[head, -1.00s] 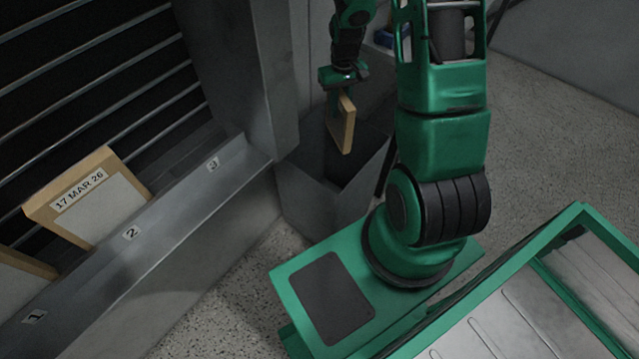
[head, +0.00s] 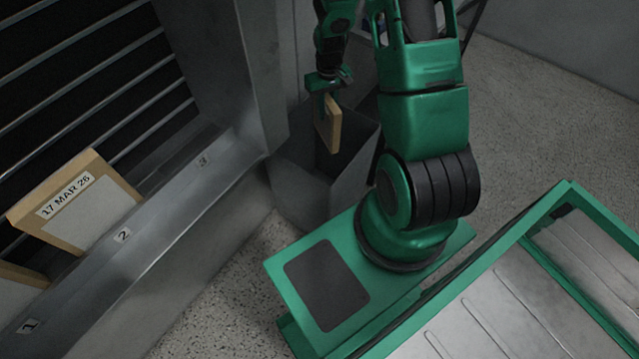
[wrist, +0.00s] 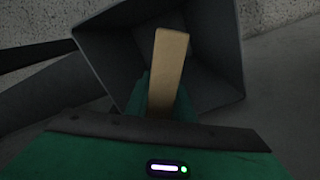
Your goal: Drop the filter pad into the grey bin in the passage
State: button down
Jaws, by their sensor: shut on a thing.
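My gripper (head: 328,82) is shut on the filter pad (head: 333,126), a thin pad with a tan frame, seen nearly edge on. The pad hangs upright over the open mouth of the grey bin (head: 303,185), which stands on the floor beside the metal ledge. In the wrist view the pad (wrist: 168,70) sticks out from my gripper (wrist: 165,108), with the bin's inside wall (wrist: 215,55) around it. The head view does not show clearly how far the pad's lower end reaches below the rim.
A tan-framed pad labelled "17 MAR 26" (head: 80,205) leans at slot 2 on the metal ledge (head: 165,215); slot 3 is empty. Another framed pad (head: 18,290) shows at slot 1. A grey post (head: 235,75) stands close to the bin. Speckled floor (head: 540,110) is open at right.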

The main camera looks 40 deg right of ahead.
jog(key=c, duration=1.4)
grip_release()
jog(key=shift+c, duration=0.2)
jog(key=shift+r, duration=0.15)
notch_tip(320, 180, up, 10)
jog(key=shift+r, duration=0.2)
